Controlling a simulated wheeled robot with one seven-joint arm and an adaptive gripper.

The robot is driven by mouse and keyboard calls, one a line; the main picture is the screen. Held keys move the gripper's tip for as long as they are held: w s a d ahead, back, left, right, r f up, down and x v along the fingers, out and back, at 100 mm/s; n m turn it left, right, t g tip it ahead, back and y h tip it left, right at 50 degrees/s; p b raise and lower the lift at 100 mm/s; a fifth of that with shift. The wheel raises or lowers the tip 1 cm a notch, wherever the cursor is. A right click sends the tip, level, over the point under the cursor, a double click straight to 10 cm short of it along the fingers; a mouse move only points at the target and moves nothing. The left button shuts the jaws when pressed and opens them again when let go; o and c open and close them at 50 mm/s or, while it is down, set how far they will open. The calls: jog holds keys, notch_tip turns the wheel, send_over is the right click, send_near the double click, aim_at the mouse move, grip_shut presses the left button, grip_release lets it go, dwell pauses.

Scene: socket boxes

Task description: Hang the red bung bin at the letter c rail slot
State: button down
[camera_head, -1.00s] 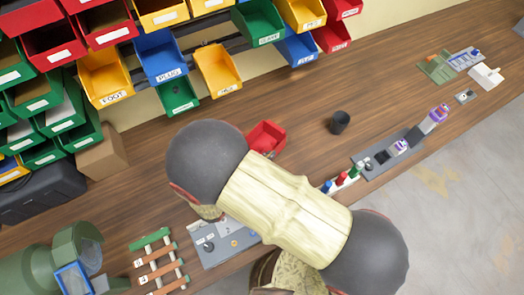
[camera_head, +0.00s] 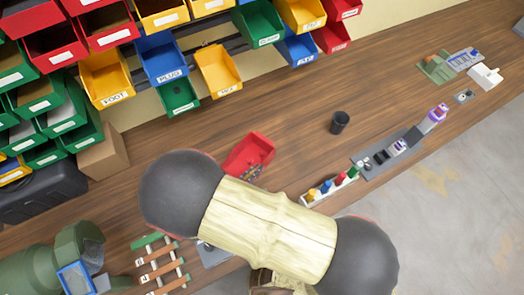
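A red bin (camera_head: 248,153) sits low over the wooden bench, just above my arm in the picture. Small dark items show at its lower end, but I cannot make out what they are. My arm covers part of that end. My gripper does not show; the arm's dark round joints and cream link block the view there. A dark rail (camera_head: 236,44) shows behind the hung bins, with a bare stretch between the blue bin (camera_head: 161,57) and the green bin (camera_head: 258,22). A yellow bin (camera_head: 217,70) hangs below that stretch. No letter c is readable.
A black cup (camera_head: 340,122) stands on the bench (camera_head: 300,105). A tray of coloured bottles (camera_head: 332,186) and a grey tray (camera_head: 385,157) lie near the front edge. A cardboard box (camera_head: 104,155) stands at left.

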jog(key=shift+f+v, duration=0.2)
jog(key=shift+v, duration=0.6)
jog(key=shift+f+v, duration=0.2)
jog(key=shift+v, duration=0.65)
